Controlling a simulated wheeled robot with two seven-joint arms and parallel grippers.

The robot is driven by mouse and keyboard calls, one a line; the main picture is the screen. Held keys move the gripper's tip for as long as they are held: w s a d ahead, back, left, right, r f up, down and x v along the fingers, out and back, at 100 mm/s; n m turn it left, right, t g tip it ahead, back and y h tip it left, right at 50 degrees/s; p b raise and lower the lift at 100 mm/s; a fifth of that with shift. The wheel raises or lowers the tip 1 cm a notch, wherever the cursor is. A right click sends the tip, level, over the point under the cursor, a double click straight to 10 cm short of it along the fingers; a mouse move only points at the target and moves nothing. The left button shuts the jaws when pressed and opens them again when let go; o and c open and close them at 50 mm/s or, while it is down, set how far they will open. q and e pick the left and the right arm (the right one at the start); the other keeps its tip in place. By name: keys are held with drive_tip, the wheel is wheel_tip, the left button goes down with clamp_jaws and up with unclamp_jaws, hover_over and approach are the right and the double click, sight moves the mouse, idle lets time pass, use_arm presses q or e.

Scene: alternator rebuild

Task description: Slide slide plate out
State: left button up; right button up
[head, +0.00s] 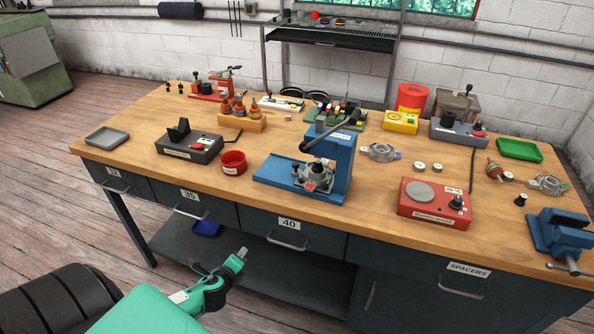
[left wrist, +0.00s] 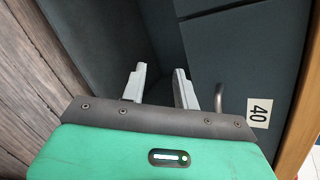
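A blue press (head: 338,160) with a dark lever stands near the middle of the workbench. A grey metal alternator part (head: 314,178) sits on its low blue base (head: 275,178). I cannot tell for sure which part is the slide plate; the flat blue base lies under the metal part. My left gripper (head: 240,256) is low in front of the bench, apart from the press and before the drawers. In the left wrist view its two grey fingers (left wrist: 160,84) are spread with nothing between them. My right gripper is in neither view.
The drawer marked 40 (head: 325,238) has a handle (head: 287,243) and is close to my left gripper. A red hot plate (head: 422,208), a red cup (head: 233,162) and a dark grey fixture (head: 190,148) stand around the press. A blue vise (head: 558,232) is at the right edge.

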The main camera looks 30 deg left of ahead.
use_arm(q)
drive_tip(key=w+d+r+m+t+h, duration=0.1)
drive_tip(key=w+r+m+t, duration=0.15)
drive_tip(key=r, duration=0.45)
drive_tip(key=w+d+r+m+t, duration=0.1)
drive_tip(key=w+r+m, duration=0.25)
drive_tip(key=r, duration=0.35)
drive_tip(key=m+t+h, duration=0.3)
drive_tip(key=m+h, duration=0.1)
drive_tip(key=m, duration=0.6)
approach(294, 167)
drive_tip(key=s, duration=0.5)
drive_tip(key=w, duration=0.3)
drive_tip(key=w+p, duration=0.1)
drive_tip(key=w, duration=0.2)
drive_tip(key=shift+a+r, duration=0.1)
drive_tip(key=shift+a, duration=0.1)
drive_tip(key=w+p, duration=0.1)
drive_tip(key=w, duration=0.5)
drive_tip(key=shift+w+d, duration=0.1)
drive_tip(key=shift+d, duration=0.05)
drive_tip(key=shift+w+d+p, duration=0.1)
drive_tip(key=shift+w+p, duration=0.2)
drive_tip(key=shift+w, duration=0.45)
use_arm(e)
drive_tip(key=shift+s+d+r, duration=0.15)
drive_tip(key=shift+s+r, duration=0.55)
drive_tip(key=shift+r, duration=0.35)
